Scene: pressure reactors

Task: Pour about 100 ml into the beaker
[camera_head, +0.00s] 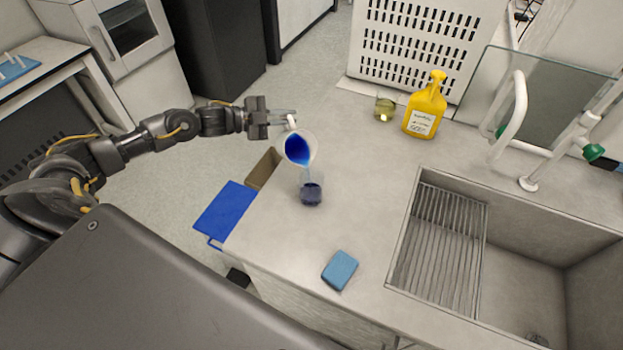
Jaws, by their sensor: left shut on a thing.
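My left gripper (284,118) is shut on a white vessel (309,137), by what looks like its handle. The vessel is tilted with its mouth facing down toward the counter, and bright blue liquid shows inside it. A clear beaker (311,188) stands upright on the counter just below the vessel's lip. Dark blue liquid fills its lower part. A thin pale stream seems to run between the lip and the beaker. Volume marks are too small to read. My right gripper is not in view.
A blue sponge (340,270) lies at the counter's front. A yellow bottle (424,108) and a small beaker of yellowish liquid (385,106) stand at the back. A sink (520,270) with a tap (521,110) is at right. The counter (371,180) around the beaker is clear.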

